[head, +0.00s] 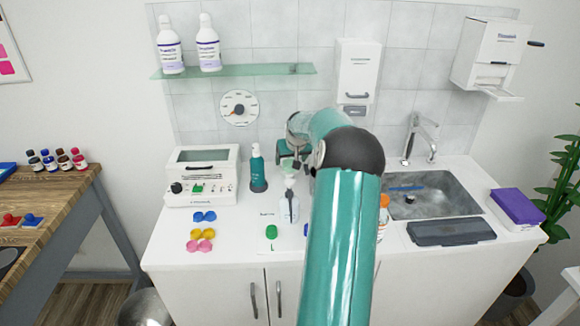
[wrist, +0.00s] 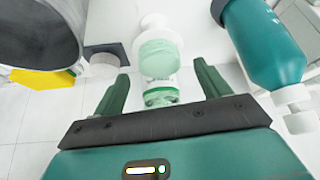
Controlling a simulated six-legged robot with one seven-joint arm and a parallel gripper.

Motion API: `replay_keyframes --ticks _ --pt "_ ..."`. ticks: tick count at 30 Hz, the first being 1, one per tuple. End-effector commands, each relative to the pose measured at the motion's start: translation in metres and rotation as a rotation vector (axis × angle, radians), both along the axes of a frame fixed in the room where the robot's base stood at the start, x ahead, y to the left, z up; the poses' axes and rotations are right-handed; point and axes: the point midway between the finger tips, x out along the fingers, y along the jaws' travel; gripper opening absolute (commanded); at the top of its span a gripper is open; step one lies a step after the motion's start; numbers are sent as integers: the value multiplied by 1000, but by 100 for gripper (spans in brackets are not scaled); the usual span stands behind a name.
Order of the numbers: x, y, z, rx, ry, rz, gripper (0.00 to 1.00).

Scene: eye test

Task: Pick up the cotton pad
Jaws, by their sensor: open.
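I cannot make out a cotton pad for certain in either view. My gripper (wrist: 161,76) is open, with its two dark green fingers apart in the wrist view. A white and pale green bottle-like thing (wrist: 158,60) shows between and beyond the fingers; I cannot tell how far off it is, and nothing is visibly held. In the head view my gripper (head: 290,155) is partly hidden by my own arm, above the counter near the back wall. A clear pump bottle (head: 288,207) stands below it, and a teal pump bottle (head: 258,172) stands to its left.
On the counter (head: 225,250) are a white device (head: 203,178), blue (head: 204,216), yellow (head: 201,233) and pink (head: 200,246) lens cases, a sink (head: 450,200), a dark case (head: 450,232) and a purple box (head: 517,207). A glass shelf (head: 240,71) hangs above. My arm hides the counter's middle.

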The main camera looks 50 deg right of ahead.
Motion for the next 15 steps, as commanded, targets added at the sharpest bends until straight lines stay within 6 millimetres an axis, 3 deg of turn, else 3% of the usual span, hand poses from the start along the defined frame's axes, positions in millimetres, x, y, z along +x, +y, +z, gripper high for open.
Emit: replay_keyframes --ticks 4,12,15 --pt "8 -6 -16 0 -1 0 75" --pt "9 -7 -18 -2 -1 0 75" --pt "9 -7 -18 -1 -2 0 56"
